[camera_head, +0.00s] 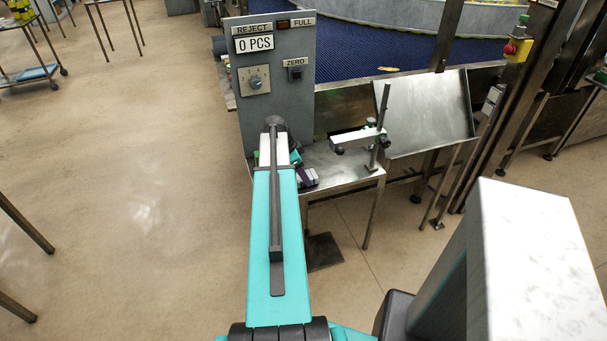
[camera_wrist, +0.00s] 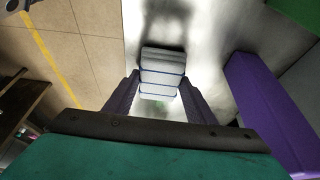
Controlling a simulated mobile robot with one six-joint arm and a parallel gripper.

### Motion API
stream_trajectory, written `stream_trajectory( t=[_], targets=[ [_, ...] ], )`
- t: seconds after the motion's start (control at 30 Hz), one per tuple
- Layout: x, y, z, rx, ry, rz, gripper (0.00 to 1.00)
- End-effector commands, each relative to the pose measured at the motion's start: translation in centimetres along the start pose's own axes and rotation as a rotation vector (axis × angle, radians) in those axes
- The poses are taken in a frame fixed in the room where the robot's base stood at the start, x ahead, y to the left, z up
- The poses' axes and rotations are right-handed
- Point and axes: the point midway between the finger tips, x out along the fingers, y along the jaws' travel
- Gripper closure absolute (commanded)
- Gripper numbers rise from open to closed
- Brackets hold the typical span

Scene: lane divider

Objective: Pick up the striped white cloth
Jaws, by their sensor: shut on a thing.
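The striped white cloth (camera_wrist: 162,72) shows in the wrist view as a folded white bundle with thin blue stripes. My gripper (camera_wrist: 160,98) has one dark finger on each side of it and is shut on it. The cloth is above a shiny metal surface (camera_wrist: 210,40); I cannot tell whether it touches that surface.
A bracket on a post (camera_head: 360,138) rises at the table's right. A purple block (camera_wrist: 265,105) lies to the right in the wrist view. Open floor (camera_head: 130,190) spreads left.

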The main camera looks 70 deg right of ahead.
Motion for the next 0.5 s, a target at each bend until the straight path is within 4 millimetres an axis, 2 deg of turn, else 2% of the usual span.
stream_trajectory(
  t=[0.17, 0.5],
  targets=[
    [-1.2, -0.1, -0.5, 0.001, 0.001, -0.002, 0.72],
    [-5.4, -0.1, -2.3, 0.001, 0.001, -0.003, 0.72]
  ],
)
